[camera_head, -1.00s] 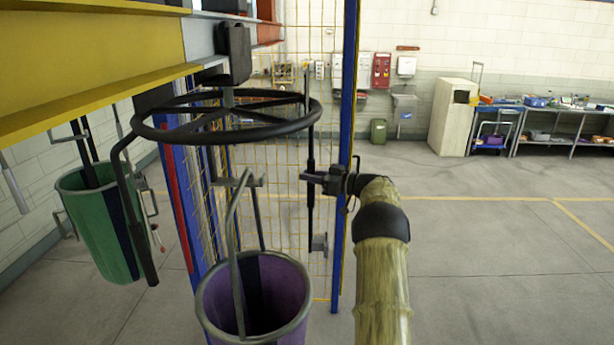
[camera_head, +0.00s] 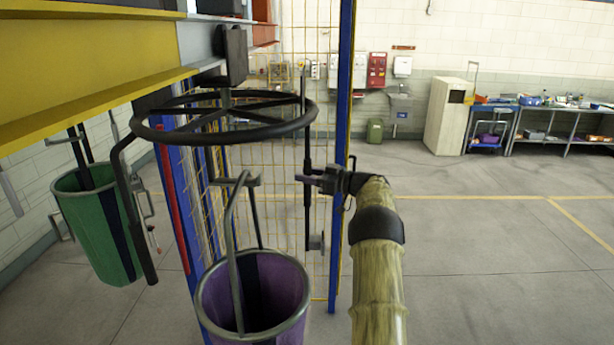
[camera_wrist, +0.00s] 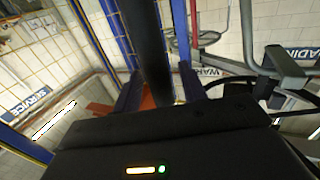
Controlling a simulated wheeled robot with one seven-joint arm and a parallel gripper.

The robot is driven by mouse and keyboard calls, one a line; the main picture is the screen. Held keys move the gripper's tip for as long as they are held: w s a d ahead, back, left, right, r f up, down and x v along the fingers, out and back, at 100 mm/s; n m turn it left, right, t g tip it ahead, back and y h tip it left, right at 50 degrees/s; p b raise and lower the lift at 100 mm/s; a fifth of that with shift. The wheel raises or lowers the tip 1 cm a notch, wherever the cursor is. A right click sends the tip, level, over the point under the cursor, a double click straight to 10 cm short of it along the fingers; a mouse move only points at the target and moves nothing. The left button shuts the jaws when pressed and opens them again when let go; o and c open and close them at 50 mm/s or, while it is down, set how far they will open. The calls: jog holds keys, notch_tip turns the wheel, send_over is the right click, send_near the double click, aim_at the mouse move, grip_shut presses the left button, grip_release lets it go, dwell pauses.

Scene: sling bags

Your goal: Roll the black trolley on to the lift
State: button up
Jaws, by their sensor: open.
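The black trolley (camera_head: 233,52) hangs at the yellow overhead beam (camera_head: 90,85), with a large black spoked ring (camera_head: 150,130) below it. A purple bag (camera_head: 275,300) and a green bag (camera_head: 82,215) hang beneath on bent hangers. A thin black upright rod (camera_head: 308,125) hangs at the ring's right side. My gripper (camera_head: 312,181) is at this rod, about midway down. In the wrist view a thick black bar (camera_wrist: 146,45) runs between the open fingers of my gripper (camera_wrist: 160,85). I cannot tell whether they touch it.
A blue post (camera_head: 342,130) with yellow mesh (camera_head: 285,200) stands close behind the rod and my gripper. A beige cabinet (camera_head: 447,115) and a workbench (camera_head: 565,122) stand far right. The floor on the right is clear.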

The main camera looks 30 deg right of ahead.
jog(key=b+v, duration=0.8)
jog(key=v, duration=0.9)
jog(key=shift+d+b, duration=0.2)
jog(key=shift+b, duration=0.2)
